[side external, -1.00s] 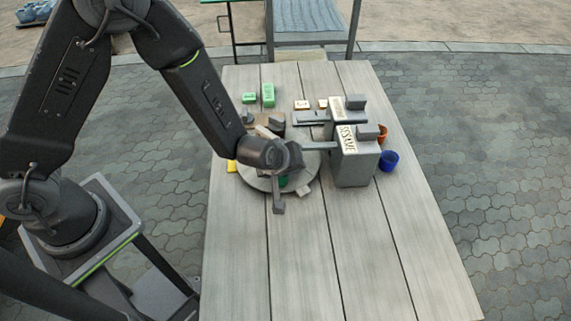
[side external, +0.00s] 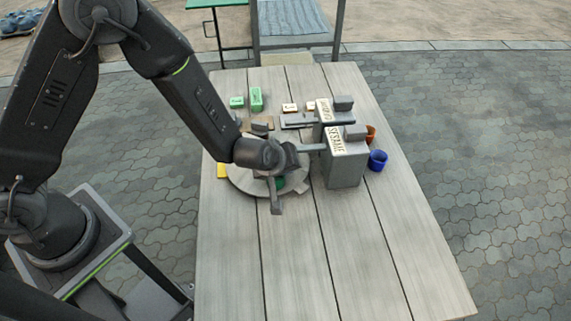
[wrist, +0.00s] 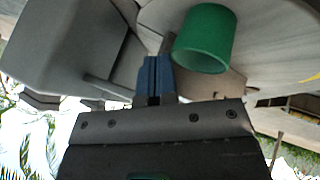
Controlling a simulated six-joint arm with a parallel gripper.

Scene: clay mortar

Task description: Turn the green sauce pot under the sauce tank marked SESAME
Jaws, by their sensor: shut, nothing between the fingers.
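The green sauce pot (wrist: 205,40) stands on the round grey turntable (wrist: 285,25) in the wrist view. In the side view only a green patch of the pot (side external: 281,183) shows on the turntable (side external: 243,180), behind my arm's end. The SESAME tank (side external: 347,163) is the nearer grey box, right of the turntable, with a bar reaching left from it. My gripper (wrist: 154,72) is shut and empty, its blue fingers close beside the pot, to its left in the wrist view. I cannot tell whether they touch the pot or turntable. My wrist hides much of the turntable.
A second marked tank (side external: 325,112) stands behind SESAME. A blue cup (side external: 377,160) and an orange cup (side external: 370,133) sit to the right. Green blocks (side external: 256,98) lie at the back. The table's front (side external: 330,260) is clear.

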